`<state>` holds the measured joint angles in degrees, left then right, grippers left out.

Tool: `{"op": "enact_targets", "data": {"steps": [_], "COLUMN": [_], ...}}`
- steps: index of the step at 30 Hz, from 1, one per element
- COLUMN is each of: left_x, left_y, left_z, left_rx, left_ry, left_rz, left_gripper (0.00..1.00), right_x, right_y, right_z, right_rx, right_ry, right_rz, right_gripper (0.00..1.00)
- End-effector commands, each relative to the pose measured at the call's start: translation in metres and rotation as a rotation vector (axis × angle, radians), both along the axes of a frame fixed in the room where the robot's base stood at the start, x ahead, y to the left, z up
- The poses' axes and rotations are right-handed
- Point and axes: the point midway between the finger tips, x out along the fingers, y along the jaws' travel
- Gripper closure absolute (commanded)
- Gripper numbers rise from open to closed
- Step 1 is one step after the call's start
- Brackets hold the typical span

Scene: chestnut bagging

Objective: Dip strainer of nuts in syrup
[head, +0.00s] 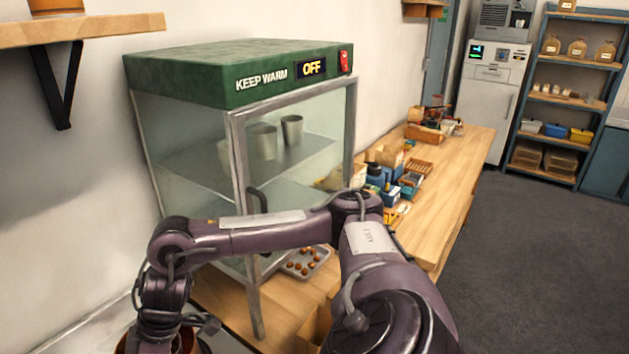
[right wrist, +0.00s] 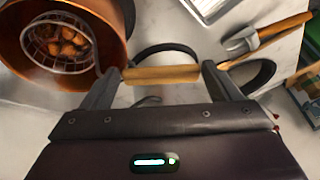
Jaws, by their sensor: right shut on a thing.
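In the right wrist view my right gripper (right wrist: 160,80) is shut on the wooden handle (right wrist: 160,74) of the strainer. The strainer's wire basket (right wrist: 35,55) holds several brown nuts (right wrist: 68,42) and shows within the rim of a copper pot (right wrist: 105,50). How deep the basket sits is unclear, and I cannot make out syrup around the nuts. In the head view my right arm bends left and down, and its gripper is cut off at the bottom edge beside a bit of copper. My left gripper is in neither view.
A glass warming cabinet (head: 240,60) marked OFF stands close behind my right arm, with metal cups (head: 292,131) inside. A tray of nuts (head: 305,262) lies on the wooden counter. In the right wrist view a wooden-handled tool (right wrist: 265,38) lies right of the gripper.

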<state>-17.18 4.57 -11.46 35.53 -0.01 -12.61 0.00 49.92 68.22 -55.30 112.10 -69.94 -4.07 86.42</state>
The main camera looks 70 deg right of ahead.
Motion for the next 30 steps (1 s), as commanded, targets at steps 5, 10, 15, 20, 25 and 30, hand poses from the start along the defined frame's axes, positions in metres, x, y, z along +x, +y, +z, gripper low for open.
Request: {"op": "enact_targets", "data": {"steps": [5, 10, 15, 20, 25, 30], "left_x": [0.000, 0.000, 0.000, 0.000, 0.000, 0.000], "left_y": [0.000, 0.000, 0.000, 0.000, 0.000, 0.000], "left_z": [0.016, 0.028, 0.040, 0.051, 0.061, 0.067], "left_rx": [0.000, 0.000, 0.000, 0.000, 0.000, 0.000], "left_ry": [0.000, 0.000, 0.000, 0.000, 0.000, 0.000], "left_rz": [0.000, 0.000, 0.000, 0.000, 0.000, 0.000], "left_gripper": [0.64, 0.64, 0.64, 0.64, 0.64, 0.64], "right_x": [0.001, 0.001, 0.001, 0.001, 0.001, 0.001], "right_y": [0.000, 0.000, 0.000, 0.000, 0.000, 0.000], "right_z": [0.017, 0.028, 0.039, 0.049, 0.059, 0.071], "right_rx": [0.001, 0.000, 0.001, 0.000, 0.001, 0.002], "right_ry": [-0.003, -0.004, -0.003, -0.002, -0.004, -0.005], "right_rz": [0.000, 0.000, 0.000, 0.000, 0.001, -0.001], "right_gripper": [0.46, 0.46, 0.46, 0.46, 0.46, 0.46]}}
